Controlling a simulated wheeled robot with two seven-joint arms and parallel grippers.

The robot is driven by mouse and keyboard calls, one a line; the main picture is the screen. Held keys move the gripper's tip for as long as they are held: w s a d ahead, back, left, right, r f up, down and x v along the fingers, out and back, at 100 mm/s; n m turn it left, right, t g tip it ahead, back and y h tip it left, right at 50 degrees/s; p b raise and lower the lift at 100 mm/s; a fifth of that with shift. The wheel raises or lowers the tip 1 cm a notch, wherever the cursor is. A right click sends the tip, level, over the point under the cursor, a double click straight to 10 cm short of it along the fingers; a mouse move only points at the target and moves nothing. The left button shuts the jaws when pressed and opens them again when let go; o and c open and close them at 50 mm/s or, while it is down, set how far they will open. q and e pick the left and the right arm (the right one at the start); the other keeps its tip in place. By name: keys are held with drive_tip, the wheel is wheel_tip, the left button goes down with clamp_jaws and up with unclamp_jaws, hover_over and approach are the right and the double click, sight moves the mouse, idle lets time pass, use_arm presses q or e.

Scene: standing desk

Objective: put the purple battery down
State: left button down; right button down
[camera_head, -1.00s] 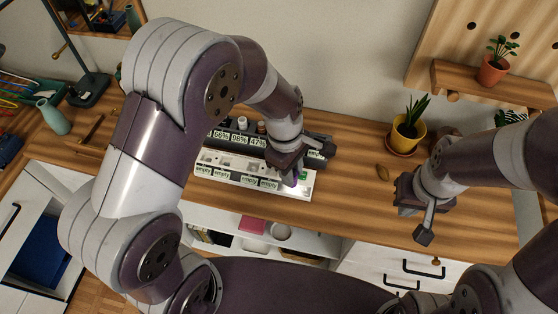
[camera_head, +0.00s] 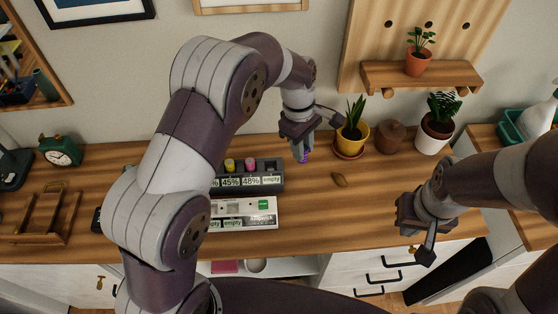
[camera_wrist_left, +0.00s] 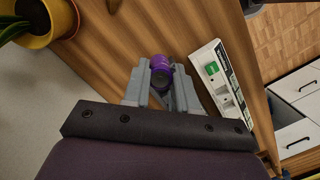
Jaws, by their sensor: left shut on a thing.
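My left gripper (camera_head: 301,155) is shut on the purple battery (camera_head: 305,158), to the right of the dark charger and near the yellow plant pot. In the left wrist view, the purple battery (camera_wrist_left: 161,72) sits between the fingertips of the left gripper (camera_wrist_left: 158,82), with its round end showing. I cannot tell whether it touches the desk. My right gripper (camera_head: 416,225) is over the front right of the desk with nothing seen in it; its finger gap is not clear.
The dark charger (camera_head: 262,177) holds a yellow and a pink battery. A white tray (camera_head: 255,212) lies in front of it; it also shows in the wrist view (camera_wrist_left: 209,70). The desk (camera_head: 330,220) is clear in front.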

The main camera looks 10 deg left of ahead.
use_arm(q)
drive_tip(key=a+f, duration=0.1)
drive_tip(key=a, duration=0.1)
drive_tip(key=w+a+f+p, duration=0.1)
drive_tip(key=a+f, duration=0.1)
drive_tip(key=a, duration=0.1)
drive_tip(key=w+a+f, duration=0.1)
drive_tip(key=a+f, duration=0.1)
drive_tip(key=a, duration=0.1)
drive_tip(key=shift+a, duration=0.2)
drive_tip(key=shift+a+f, duration=0.2)
drive_tip(key=shift+f, duration=0.05)
wheel_tip(320, 180, down, 4)
drive_tip(key=shift+s+r+p, duration=0.1)
drive_tip(key=shift+r+p, duration=0.1)
drive_tip(key=shift+p, duration=0.4)
drive_tip(key=shift+f, duration=0.35)
drive_tip(key=c, duration=0.9)
unclamp_jaws()
